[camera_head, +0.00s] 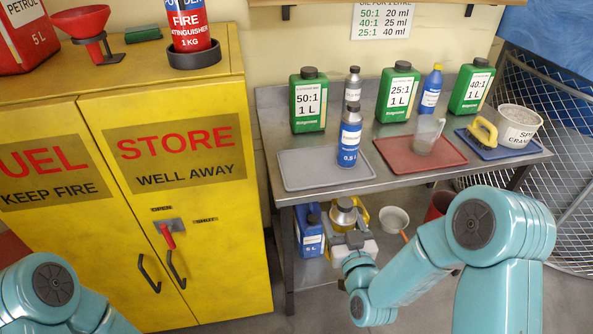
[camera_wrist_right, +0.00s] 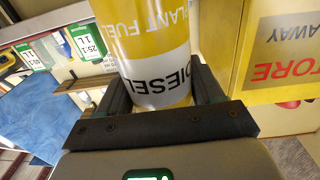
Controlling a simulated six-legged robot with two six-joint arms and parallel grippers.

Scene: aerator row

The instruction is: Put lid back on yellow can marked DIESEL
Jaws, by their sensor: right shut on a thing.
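The yellow can (camera_head: 361,214) marked DIESEL is at the lower level of the metal bench. In the right wrist view the can (camera_wrist_right: 158,60) fills the space between my right gripper's dark fingers, its lettering upside down. My right gripper (camera_head: 350,236) is shut on the can's body. A grey, metallic round top (camera_head: 344,204) shows on the can in the head view; I cannot tell whether it is a lid. I make out no separate lid. My left gripper is out of view; only part of my left arm shows at bottom left.
A blue container (camera_head: 309,232) stands close left of the can, and a white bucket (camera_head: 394,219) is to its right. The bench top (camera_head: 270,130) above holds trays, green cans and bottles. The yellow fuel cabinet (camera_head: 235,230) is at left, wire mesh (camera_head: 575,190) at right.

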